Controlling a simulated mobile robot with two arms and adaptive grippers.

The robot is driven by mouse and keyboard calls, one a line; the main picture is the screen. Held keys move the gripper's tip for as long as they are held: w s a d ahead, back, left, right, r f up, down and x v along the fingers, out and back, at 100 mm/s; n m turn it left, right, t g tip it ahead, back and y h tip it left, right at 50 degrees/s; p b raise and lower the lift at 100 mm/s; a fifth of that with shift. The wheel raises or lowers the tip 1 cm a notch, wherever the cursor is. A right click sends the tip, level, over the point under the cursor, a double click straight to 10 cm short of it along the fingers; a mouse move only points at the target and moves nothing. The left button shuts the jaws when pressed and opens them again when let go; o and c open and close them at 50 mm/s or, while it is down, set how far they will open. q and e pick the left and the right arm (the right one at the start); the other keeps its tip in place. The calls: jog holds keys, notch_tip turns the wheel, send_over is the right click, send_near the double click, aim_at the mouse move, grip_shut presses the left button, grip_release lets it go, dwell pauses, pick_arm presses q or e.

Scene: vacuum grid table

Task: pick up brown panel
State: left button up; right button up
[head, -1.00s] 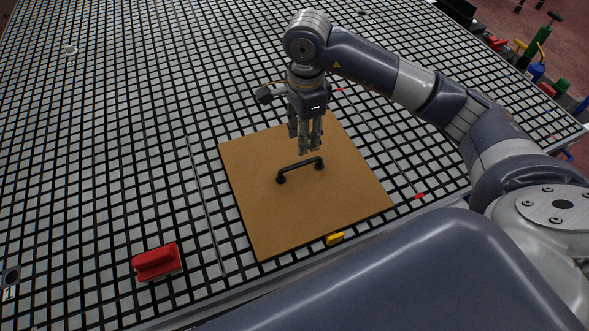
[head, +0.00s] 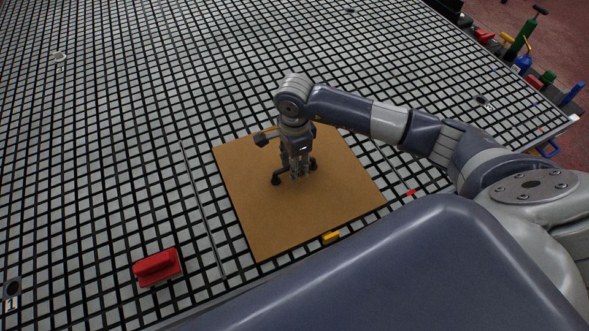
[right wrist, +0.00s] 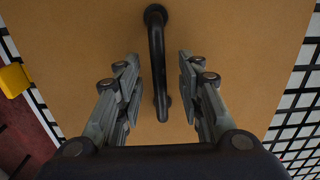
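The brown panel (head: 260,215) lies flat on the grid table. A black handle (head: 277,181) stands on its middle, partly hidden by my right gripper. My right gripper (head: 298,177) points down at the handle. In the right wrist view, my right gripper (right wrist: 160,90) is open, with one finger on each side of the handle (right wrist: 157,60) and a gap on both sides. The panel (right wrist: 80,45) fills most of that view. My left gripper is not in view.
A red block-shaped tool (head: 157,267) sits on the grid table (head: 100,190) left of the panel. A yellow piece (head: 331,237) is at the panel's near edge. Several bottles and tools (head: 525,45) stand beyond the table at the far right. The table left of the panel is mostly clear.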

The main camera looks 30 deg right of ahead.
jog(key=shift+f, duration=0.45)
jog(key=shift+c, duration=0.6)
grip_shut()
jog(key=shift+w+r, duration=0.15)
